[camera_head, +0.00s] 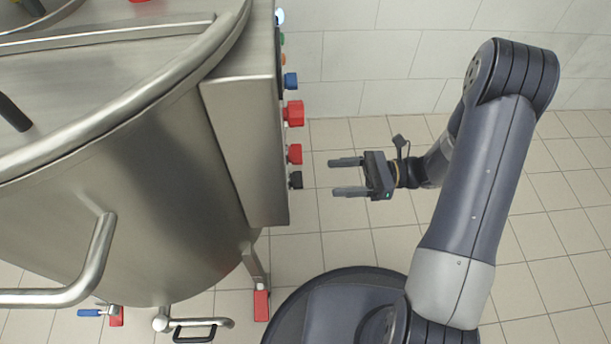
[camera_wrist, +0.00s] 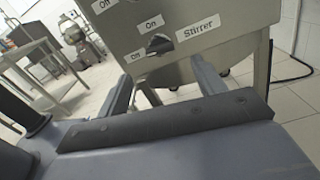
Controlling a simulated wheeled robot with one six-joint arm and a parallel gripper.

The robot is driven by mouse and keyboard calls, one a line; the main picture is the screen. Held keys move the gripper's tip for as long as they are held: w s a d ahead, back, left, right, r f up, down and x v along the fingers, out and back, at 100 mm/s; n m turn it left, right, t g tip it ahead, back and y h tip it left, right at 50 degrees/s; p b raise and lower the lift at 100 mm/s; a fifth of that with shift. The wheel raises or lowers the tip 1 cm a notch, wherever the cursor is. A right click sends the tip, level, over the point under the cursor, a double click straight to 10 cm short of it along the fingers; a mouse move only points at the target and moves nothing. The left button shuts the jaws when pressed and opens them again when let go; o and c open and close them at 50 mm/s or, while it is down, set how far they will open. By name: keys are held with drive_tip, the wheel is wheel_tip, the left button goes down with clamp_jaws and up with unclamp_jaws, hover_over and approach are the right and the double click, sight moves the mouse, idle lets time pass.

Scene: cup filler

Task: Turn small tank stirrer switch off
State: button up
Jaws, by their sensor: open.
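The black stirrer switch (camera_wrist: 158,44) sits on the steel control box, beside the label "Stirrer" (camera_wrist: 195,33) in the wrist view. I cannot tell surely which label the knob points at. In the head view the switch (camera_head: 296,180) is the lowest knob on the box's right side. My gripper (camera_head: 334,177) is open and empty, to the right of the switch and apart from it, fingers pointing at it. In the wrist view the fingers (camera_wrist: 160,78) frame the area just below the switch.
A red knob (camera_head: 294,154) is just above the switch, with a larger red knob (camera_head: 293,113) and a blue knob (camera_head: 291,81) higher up. The steel tank (camera_head: 120,200) fills the left. Tiled floor (camera_head: 345,250) is clear around my gripper. A steel table (camera_wrist: 40,65) stands at left.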

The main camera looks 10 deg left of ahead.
sight(298, 180)
drive_tip(key=b+x, duration=0.2)
drive_tip(key=x, duration=0.6)
drive_tip(key=shift+s+a, duration=0.1)
drive_tip(key=shift+a, duration=0.05)
drive_tip(key=shift+c, duration=0.2)
drive_tip(key=c, duration=0.9)
drive_tip(key=shift+n, duration=0.8)
drive_tip(key=shift+c, duration=0.2)
drive_tip(key=o, duration=1)
